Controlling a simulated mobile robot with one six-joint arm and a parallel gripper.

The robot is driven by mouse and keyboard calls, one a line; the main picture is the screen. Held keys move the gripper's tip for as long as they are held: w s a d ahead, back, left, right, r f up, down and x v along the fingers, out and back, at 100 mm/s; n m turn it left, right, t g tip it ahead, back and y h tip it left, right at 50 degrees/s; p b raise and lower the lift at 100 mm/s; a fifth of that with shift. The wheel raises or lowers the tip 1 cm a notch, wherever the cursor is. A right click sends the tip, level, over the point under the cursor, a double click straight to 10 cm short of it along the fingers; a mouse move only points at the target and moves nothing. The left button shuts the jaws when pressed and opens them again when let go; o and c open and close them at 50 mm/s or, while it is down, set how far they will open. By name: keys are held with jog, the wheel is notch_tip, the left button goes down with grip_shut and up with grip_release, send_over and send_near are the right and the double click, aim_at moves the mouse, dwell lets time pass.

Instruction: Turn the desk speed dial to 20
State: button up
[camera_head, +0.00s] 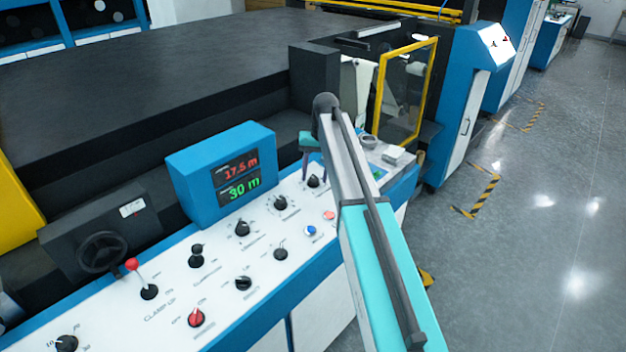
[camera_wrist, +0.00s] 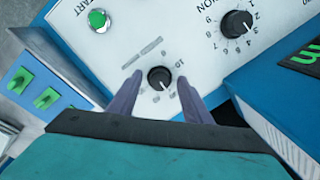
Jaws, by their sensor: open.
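A small black dial (camera_wrist: 159,78) on the white control desk sits between the two fingers of my gripper (camera_wrist: 159,90) in the wrist view. The scale around it shows a 10 at its upper right; its other marks and label are too small or partly hidden to read, and I cannot tell its pointer's setting. My gripper is open, with one purple finger on each side of the dial; contact is not clear. In the head view my gripper (camera_head: 309,165) is over the desk's far part, beside a black dial (camera_head: 313,181).
A larger numbered dial (camera_wrist: 236,23) and a green start button (camera_wrist: 98,20) lie close by. The blue display box (camera_head: 222,175) reads 17.5 m and 30 m. Several knobs, a red-tipped lever (camera_head: 132,265) and a yellow-framed guard (camera_head: 408,92) stand around.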

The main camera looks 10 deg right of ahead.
jog(key=shift+f, duration=0.35)
jog(key=c, duration=1)
jog(key=shift+a, duration=0.3)
jog(key=shift+c, duration=0.3)
jog(key=shift+d, duration=0.15)
